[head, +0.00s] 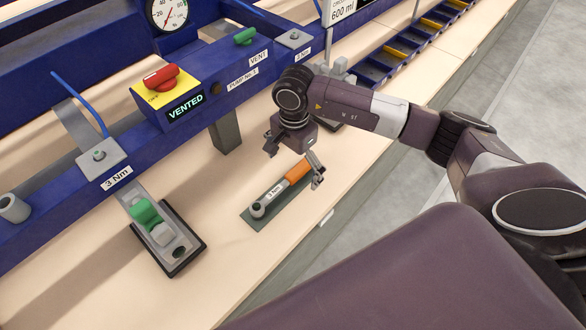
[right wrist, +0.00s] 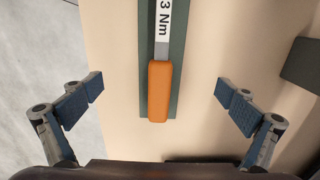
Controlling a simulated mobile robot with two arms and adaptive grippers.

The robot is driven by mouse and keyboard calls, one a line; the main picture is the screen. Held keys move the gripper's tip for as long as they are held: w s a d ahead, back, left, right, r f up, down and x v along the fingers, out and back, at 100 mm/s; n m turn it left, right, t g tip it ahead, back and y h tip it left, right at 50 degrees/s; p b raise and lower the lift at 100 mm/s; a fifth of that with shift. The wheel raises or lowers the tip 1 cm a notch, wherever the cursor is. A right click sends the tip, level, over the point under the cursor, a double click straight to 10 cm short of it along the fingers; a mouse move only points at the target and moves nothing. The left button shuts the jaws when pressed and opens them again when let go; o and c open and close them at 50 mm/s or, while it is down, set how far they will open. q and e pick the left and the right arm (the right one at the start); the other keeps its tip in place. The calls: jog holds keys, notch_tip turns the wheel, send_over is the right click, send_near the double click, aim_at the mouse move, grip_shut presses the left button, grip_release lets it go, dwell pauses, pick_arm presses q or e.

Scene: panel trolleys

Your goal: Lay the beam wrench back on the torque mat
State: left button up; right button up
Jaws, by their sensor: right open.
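The beam wrench (head: 275,193) has an orange handle, a pale scale marked 3 Nm and a round grey head. It lies along the dark green torque mat (head: 277,213) on the bench. In the right wrist view, the orange handle (right wrist: 160,92) lies over the mat (right wrist: 177,60). My right gripper (head: 295,158) is open above the handle end. In the right wrist view, its fingers (right wrist: 160,92) stand wide on either side of the handle, apart from it. My left gripper is out of view.
A blue frame carries a red knob on a yellow VENTED box (head: 166,95), a gauge (head: 168,14) and a green VENT handle (head: 245,36). A black tray (head: 190,262) stands left of the mat. Blue bins (head: 397,60) line the back. Bench right of the mat is bare.

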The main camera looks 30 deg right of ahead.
jog(key=shift+r+p, duration=1.7)
jog(key=shift+r, duration=1.55)
